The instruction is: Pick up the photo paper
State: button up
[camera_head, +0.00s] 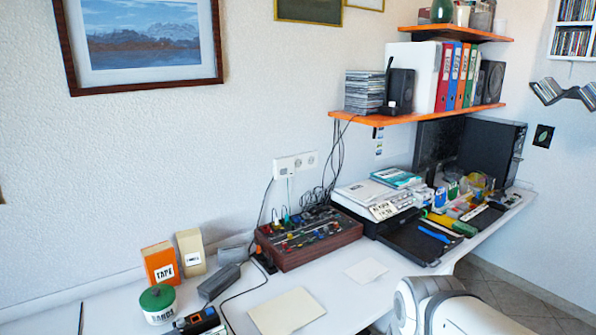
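Two flat, pale pieces lie on the white desk. The larger cream sheet (287,311) is near the bottom middle, and the smaller white sheet (362,270) lies behind it to the right. Either may be the photo paper; no readable label shows which. Papers or packs (376,194), one with a teal cover, also lie on the printer. A white rounded part of my arm shows at the bottom right, right of both sheets. My gripper is not in view.
A wooden-sided mixer (308,238) with cables stands behind the sheets. A grey adapter (219,282), an orange tape box (161,263) and a green-lidded tin (157,303) stand left. An orange shelf (428,112) with binders hangs above the printer (382,212).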

aim_at(368, 270)
jog(key=u, duration=0.05)
jog(key=k, duration=0.55)
jog(key=z, duration=0.95)
jog(key=i, duration=1.6)
jog(key=u, duration=0.3)
jog(key=i, duration=0.7)
jog(key=u, duration=0.65)
